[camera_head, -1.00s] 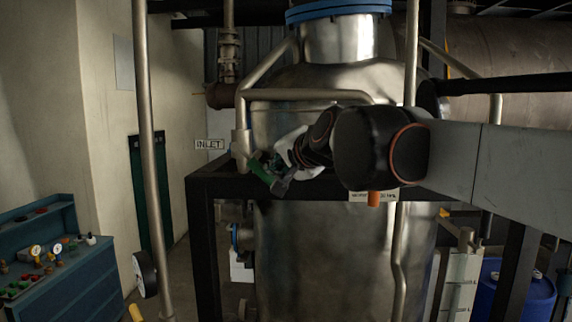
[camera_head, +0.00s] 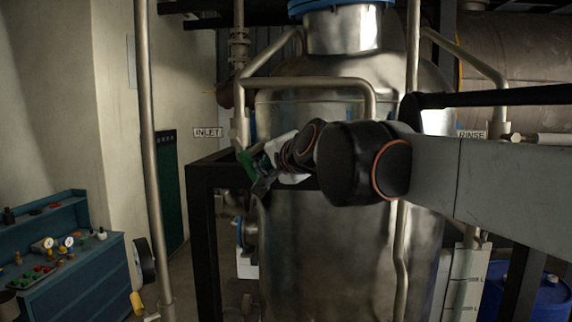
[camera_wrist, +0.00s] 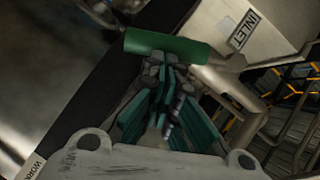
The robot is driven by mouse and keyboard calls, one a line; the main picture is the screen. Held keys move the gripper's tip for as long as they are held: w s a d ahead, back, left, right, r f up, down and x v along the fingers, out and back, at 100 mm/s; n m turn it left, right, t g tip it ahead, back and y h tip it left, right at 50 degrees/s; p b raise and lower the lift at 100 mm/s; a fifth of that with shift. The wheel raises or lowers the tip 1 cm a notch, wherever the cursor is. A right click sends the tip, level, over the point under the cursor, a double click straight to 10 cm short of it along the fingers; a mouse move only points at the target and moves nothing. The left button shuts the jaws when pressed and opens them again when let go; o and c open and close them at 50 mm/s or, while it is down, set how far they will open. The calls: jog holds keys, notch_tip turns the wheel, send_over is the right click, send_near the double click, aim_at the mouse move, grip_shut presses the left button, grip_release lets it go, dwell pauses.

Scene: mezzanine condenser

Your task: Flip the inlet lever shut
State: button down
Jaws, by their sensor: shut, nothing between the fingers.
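The green inlet lever (camera_head: 247,159) is at the left side of the steel vessel, just below and right of the INLET sign (camera_head: 208,132). In the wrist view, the lever's green handle (camera_wrist: 168,46) lies crosswise right at my fingertips. My gripper (camera_wrist: 163,66) is shut with nothing between its fingers. Its tips are against or very close to the handle; I cannot tell whether they touch. In the head view my gripper (camera_head: 262,184) is beside the lever's lower right. The lever's pivot is partly hidden by the gripper.
Steel pipes (camera_head: 310,84) run around the vessel (camera_head: 320,240). A black frame (camera_head: 205,240) stands close below the gripper. A RINSE sign (camera_head: 471,134) is at right. A blue bench (camera_head: 80,275) with gauges is at lower left.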

aim_at(251, 175)
jog(key=shift+m, duration=0.4)
jog(key=shift+a+f+b, duration=1.25)
jog(key=shift+a+f, duration=0.15)
jog(key=shift+a, duration=0.45)
jog(key=shift+f, duration=0.1)
